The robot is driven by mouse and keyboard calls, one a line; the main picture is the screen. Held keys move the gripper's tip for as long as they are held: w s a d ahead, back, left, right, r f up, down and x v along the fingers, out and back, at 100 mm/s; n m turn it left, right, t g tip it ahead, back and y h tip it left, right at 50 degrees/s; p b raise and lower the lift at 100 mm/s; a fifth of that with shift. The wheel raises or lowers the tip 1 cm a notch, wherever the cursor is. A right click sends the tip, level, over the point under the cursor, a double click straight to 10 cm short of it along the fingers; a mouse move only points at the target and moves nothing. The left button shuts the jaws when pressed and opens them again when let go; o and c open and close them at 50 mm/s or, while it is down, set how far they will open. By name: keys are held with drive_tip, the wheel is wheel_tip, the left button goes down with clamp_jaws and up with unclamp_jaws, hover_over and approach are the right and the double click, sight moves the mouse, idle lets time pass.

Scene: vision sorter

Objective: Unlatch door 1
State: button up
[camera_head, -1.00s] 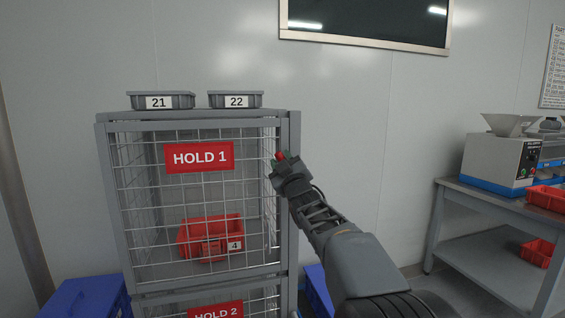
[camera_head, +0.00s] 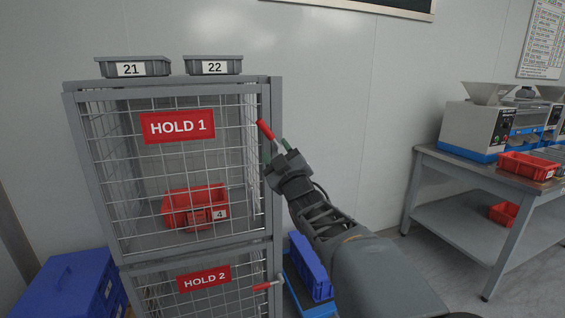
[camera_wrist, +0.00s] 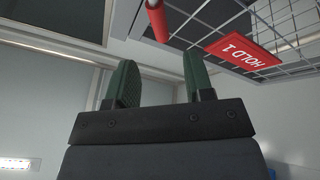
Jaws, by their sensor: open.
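Door 1 is the wire-mesh door with the red HOLD 1 sign (camera_head: 177,126) on the upper bay of a grey cage, and it looks shut. Its latch handle has a red grip (camera_head: 265,129) slanting up to the left at the door's right edge. The red grip also shows in the wrist view (camera_wrist: 158,20), beyond the fingertips and roughly between them. My gripper (camera_head: 276,149) is open, with green fingers apart, just below and right of the grip. In the wrist view the gripper (camera_wrist: 160,68) holds nothing. Contact with the handle cannot be told.
Door 2, with its HOLD 2 sign (camera_head: 204,279), has its own red handle (camera_head: 263,286) below. A red bin (camera_head: 178,207) sits inside the upper bay. Grey trays 21 (camera_head: 131,67) and 22 (camera_head: 213,65) stand on top. A bench (camera_head: 462,176) stands right.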

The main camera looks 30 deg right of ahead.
drive_tip(key=shift+v, duration=1.7)
